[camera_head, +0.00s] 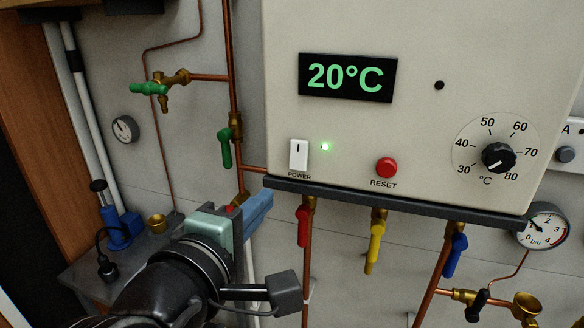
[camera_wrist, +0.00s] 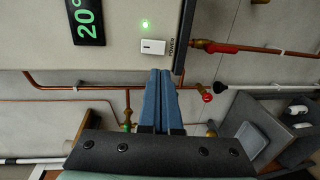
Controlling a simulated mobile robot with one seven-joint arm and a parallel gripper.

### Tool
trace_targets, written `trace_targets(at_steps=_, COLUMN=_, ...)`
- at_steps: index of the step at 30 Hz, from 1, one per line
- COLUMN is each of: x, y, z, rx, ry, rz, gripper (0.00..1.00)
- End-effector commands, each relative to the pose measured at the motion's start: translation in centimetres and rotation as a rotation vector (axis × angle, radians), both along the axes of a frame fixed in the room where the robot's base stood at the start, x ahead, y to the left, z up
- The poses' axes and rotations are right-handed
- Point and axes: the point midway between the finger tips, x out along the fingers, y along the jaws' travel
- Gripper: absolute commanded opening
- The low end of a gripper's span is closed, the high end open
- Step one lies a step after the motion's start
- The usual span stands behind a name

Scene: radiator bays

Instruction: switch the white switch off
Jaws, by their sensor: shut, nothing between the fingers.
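The white switch (camera_head: 298,154), labelled POWER, is on the front of the pale boiler box, near its lower left corner. It shows a short dark line on its upper part. It also shows in the wrist view (camera_wrist: 153,46), just beyond my fingertips. A small green light (camera_head: 325,146) beside it is lit. My gripper (camera_head: 264,203) has blue fingers pressed together, shut and empty. In the head view it is below and left of the switch. In the wrist view its fingertips (camera_wrist: 160,72) look apart from the switch.
A red RESET button (camera_head: 387,167) and a black dial (camera_head: 498,157) are on the same panel. A dark ledge (camera_head: 400,198) runs under the box. The red (camera_head: 303,226), yellow (camera_head: 375,248) and blue (camera_head: 454,255) valve handles hang below it. A green-handled valve (camera_head: 226,148) stands left of the box.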

Motion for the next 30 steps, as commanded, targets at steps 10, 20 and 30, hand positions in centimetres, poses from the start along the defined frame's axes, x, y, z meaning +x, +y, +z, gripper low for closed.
trace_targets(at_steps=10, x=5.8, y=-2.0, z=-0.6, rx=0.000, ry=0.004, rz=-0.004, gripper=0.00)
trace_targets(at_steps=20, x=11.0, y=-3.7, z=-1.5, rx=0.001, ry=0.003, rz=-0.002, gripper=0.00)
trace_targets(at_steps=30, x=12.7, y=-4.2, z=-2.1, rx=0.001, ry=0.000, rz=0.000, gripper=0.00)
